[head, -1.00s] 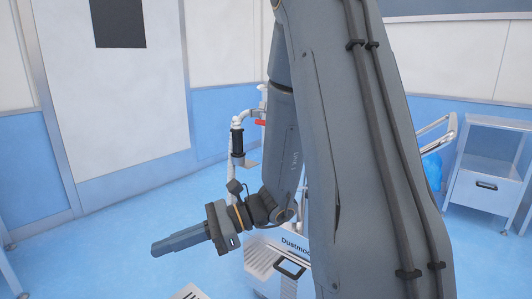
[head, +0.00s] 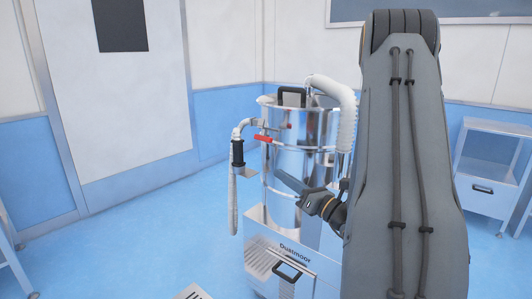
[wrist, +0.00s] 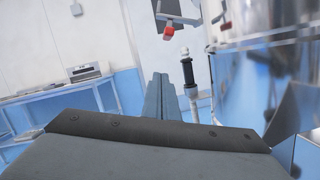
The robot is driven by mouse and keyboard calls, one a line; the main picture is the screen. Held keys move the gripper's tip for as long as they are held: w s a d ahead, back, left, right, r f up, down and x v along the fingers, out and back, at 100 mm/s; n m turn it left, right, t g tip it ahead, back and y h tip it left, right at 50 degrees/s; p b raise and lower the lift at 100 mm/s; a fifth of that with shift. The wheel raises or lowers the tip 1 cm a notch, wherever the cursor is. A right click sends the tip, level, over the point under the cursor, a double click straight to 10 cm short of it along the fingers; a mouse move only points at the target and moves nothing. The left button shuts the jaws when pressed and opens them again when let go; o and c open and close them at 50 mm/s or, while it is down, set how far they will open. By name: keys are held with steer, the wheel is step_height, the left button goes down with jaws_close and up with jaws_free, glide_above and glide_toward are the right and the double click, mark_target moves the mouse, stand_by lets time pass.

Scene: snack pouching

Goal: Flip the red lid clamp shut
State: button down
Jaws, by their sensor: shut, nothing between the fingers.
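The red lid clamp (head: 263,138) sits high on the left front of a shiny steel drum (head: 310,165), just below the lid. Its red end sticks out to the left. In the wrist view the red clamp end (wrist: 168,31) shows near the top, above and beyond my fingers. My gripper (head: 281,174) is shut and empty in front of the drum, below and slightly right of the clamp, not visibly touching it. In the wrist view its closed fingers (wrist: 160,82) point forward. The clamp's hinge is too small to make out clearly.
A black handle (head: 291,94) tops the drum's lid. A white ribbed hose (head: 345,105) bends down at the drum's right. A pipe with a black grip (head: 238,152) hangs at its left. A white drawer cabinet (head: 488,185) stands at right.

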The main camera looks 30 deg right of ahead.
steer(key=w+a+r+p, duration=0.1)
steer(key=w+r, duration=0.5)
steer(key=w, duration=0.3)
steer(key=shift+w+a+p, duration=0.15)
steer(key=shift+w+p, duration=0.2)
steer(key=shift+w, duration=0.05)
steer(key=shift+s+r, duration=0.1)
steer(key=shift+r, duration=0.05)
